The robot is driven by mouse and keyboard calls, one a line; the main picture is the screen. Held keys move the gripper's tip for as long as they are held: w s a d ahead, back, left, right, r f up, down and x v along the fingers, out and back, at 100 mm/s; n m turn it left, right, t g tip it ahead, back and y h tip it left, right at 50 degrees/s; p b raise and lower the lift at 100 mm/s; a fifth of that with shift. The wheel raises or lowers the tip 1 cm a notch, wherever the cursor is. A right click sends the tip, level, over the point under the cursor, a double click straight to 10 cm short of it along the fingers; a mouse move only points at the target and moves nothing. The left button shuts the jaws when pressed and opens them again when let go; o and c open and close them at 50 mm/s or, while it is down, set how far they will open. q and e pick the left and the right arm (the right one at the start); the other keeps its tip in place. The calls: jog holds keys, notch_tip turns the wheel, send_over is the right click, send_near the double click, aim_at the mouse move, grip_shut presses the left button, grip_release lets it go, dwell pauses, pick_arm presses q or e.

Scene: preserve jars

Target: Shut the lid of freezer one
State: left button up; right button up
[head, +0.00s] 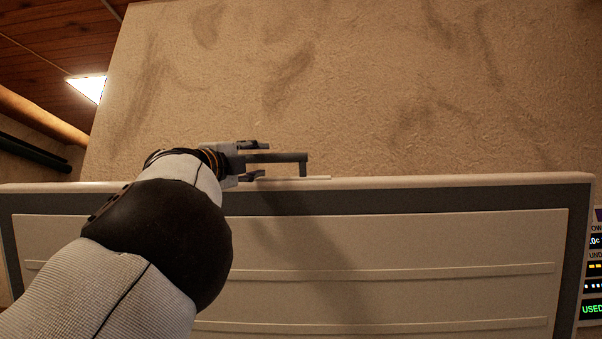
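The raised freezer lid (400,240) fills the lower part of the head view, its pale inner panel and dark grey seal facing me. Whether it is freezer one cannot be told. A dark bar handle (290,157) stands above the lid's top edge, with a post at its right end. My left gripper (254,162) is at the left part of this handle. Its fingers are apart, one above and one below the bar, with gaps showing. Contact cannot be told. My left forearm hides part of the lid. My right gripper is not in view.
A stained, rough beige wall (400,80) stands behind the lid. A display panel (592,270) with lit readouts, one reading "USED", is at the right edge. A wooden ceiling (50,40) with a bright lamp (88,87) shows at upper left.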

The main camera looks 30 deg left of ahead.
pick_arm(q)
jog(key=shift+w+r, duration=0.3)
jog(key=shift+w, duration=0.2)
jog(key=shift+c, duration=0.3)
grip_shut()
